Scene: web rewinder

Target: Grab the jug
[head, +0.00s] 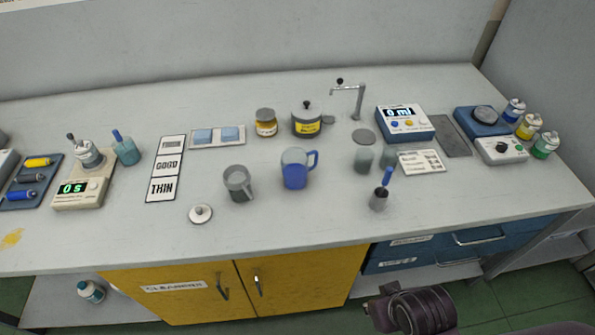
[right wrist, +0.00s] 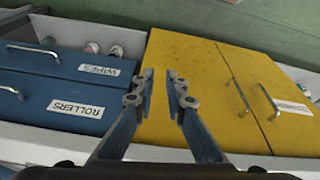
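A blue jug (head: 294,172) with a pale upper part and a blue handle on its right stands upright in the middle of the white worktop. A grey vessel with a handle (head: 238,185) stands to its left and a little nearer; I cannot tell whether it also counts as a jug. In the right wrist view my right gripper (right wrist: 161,78) is open, with nothing between its fingers. It faces the cabinet fronts, and no jug shows there. In the head view my right arm is low, in front of the worktop. My left gripper is not in view.
A grey lid (head: 200,213) lies near the front edge. Behind the jug are a small jar (head: 266,122) and a lidded pot (head: 307,119). Two grey-green cups (head: 364,160) and a holder with a blue-handled tool (head: 379,198) stand to the right. Yellow doors (right wrist: 200,85) and blue drawers (right wrist: 65,80) are below.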

